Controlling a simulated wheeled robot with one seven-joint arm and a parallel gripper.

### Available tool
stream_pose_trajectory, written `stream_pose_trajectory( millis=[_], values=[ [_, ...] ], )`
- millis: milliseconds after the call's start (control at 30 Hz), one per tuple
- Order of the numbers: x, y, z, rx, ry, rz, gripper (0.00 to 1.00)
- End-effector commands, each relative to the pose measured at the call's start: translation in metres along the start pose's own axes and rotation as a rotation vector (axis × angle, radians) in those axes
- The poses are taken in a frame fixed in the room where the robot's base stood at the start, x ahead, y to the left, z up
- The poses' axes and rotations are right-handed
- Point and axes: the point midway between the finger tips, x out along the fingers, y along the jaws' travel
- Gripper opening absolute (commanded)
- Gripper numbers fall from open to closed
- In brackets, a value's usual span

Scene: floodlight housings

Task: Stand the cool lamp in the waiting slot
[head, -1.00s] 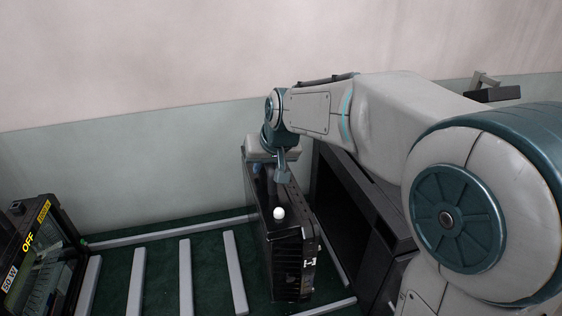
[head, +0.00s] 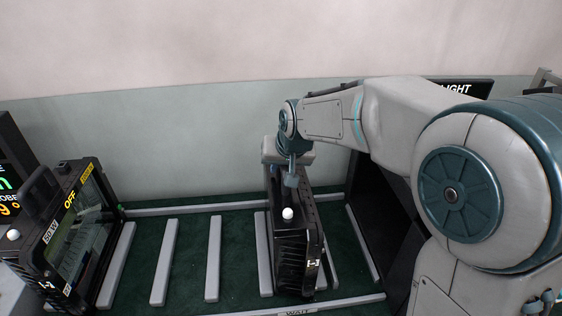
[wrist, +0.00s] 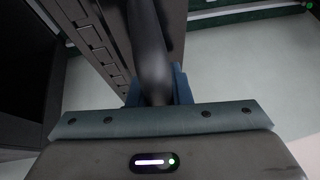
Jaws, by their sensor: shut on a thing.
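My gripper (head: 291,178) is shut on the handle of a black ribbed lamp (head: 300,252) with a white knob on its top edge. The lamp is upright and edge-on, over the green rack floor between two grey divider bars. Whether its bottom touches the floor is hard to tell. In the wrist view, the dark handle (wrist: 148,45) lies between my fingers (wrist: 158,88), with the lamp's ribbed side beside it. A "WAIT" label (head: 298,312) is on the front rail, just below the lamp in the picture, partly cut off.
Grey divider bars (head: 165,262) stand in a row on the green floor, with empty lanes left of the lamp. A second lamp (head: 72,232), marked "OFF" and "50 W", stands at the left beside a dark display (head: 8,180). A dark open housing (head: 385,215) stands close at right.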

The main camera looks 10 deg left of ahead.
Motion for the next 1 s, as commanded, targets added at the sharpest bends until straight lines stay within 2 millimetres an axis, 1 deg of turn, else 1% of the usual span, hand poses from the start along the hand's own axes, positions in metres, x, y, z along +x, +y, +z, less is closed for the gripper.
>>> stream_pose_trajectory(
  millis=[33, 167, 433, 467, 500, 533, 867, 933, 1000],
  values=[
    [-0.001, -0.001, -0.003, -0.001, 0.015, -0.003, 0.0],
    [-0.001, -0.001, -0.004, -0.001, 0.016, -0.003, 0.0],
    [0.001, -0.001, -0.002, -0.001, 0.016, -0.003, 0.0],
    [0.004, 0.001, 0.002, 0.0, 0.003, -0.001, 0.26],
    [0.004, 0.001, 0.002, 0.0, 0.003, -0.001, 0.37],
    [0.004, 0.001, 0.002, 0.0, 0.003, -0.001, 0.4],
    [0.001, 0.0, 0.0, 0.0, 0.003, -0.001, 0.4],
    [-0.004, 0.0, 0.0, 0.0, 0.005, -0.001, 0.4],
    [-0.014, 0.0, 0.0, -0.001, 0.007, -0.001, 0.4]
  ],
)
